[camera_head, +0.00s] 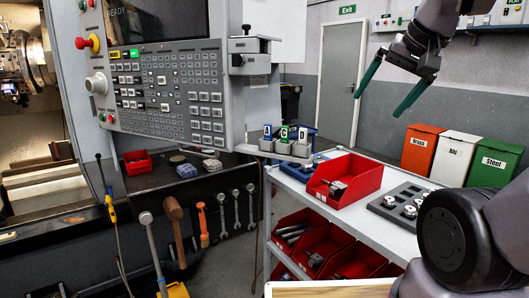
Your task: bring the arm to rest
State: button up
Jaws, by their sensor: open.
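My gripper (388,94) is at the upper right, raised in the air above the trolley. Its two green fingers are spread wide apart and nothing is between them. A dark part of my arm shows at the lower right and covers part of the trolley's right side.
A white trolley (290,181) carries a red bin (345,181) and a grey tray (381,209) of metal parts. A control panel (165,88) stands at the left. The air around my gripper looks clear.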

jog(key=shift+s+d, duration=0.25)
jog(key=shift+s, duration=0.45)
dwell(0.5)
